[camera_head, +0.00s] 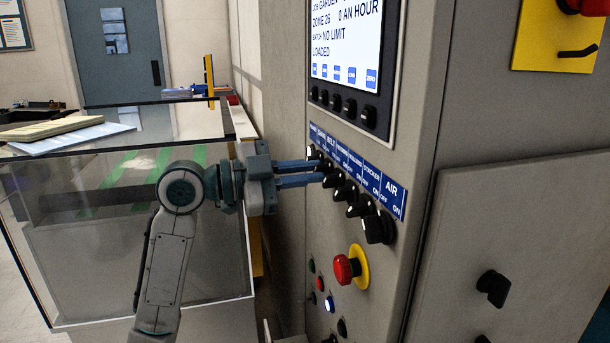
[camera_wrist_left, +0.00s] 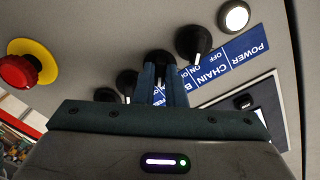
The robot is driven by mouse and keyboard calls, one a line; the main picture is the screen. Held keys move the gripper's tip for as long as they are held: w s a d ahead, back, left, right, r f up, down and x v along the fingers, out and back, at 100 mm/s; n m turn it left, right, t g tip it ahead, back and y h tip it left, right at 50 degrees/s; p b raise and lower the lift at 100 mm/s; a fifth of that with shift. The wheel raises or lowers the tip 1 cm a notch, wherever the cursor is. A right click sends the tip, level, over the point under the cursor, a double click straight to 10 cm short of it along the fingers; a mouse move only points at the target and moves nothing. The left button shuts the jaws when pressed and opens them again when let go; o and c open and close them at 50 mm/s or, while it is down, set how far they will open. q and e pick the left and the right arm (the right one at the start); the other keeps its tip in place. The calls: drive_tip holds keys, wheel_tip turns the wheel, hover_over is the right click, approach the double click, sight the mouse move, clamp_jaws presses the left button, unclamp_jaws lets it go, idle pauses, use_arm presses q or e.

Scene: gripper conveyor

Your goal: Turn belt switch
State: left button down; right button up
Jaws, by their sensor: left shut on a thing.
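A row of black rotary switches runs along the sloping control panel under a blue label strip (camera_head: 352,165). The strip reads CHAIN, BELT, several others and AIR. My left gripper (camera_head: 318,172) reaches in from the left, with its two blue-grey fingers at the upper-left end of the row. In the left wrist view the gripper (camera_wrist_left: 160,84) is shut on the belt switch (camera_wrist_left: 158,56), a black knob beside the chain switch (camera_wrist_left: 194,44). The fingers cover much of the belt switch and part of its label. My right gripper is in neither view.
A red emergency stop (camera_head: 345,268) on a yellow base and small coloured buttons sit below the switches. A lit screen (camera_head: 346,40) with a row of buttons is above. A glass-sided enclosure (camera_head: 110,240) stands left. Neighbouring switches are close to the fingers.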

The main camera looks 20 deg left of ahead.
use_arm(q)
drive_tip(key=c, duration=1.5)
unclamp_jaws()
drive_tip(key=shift+a, duration=0.1)
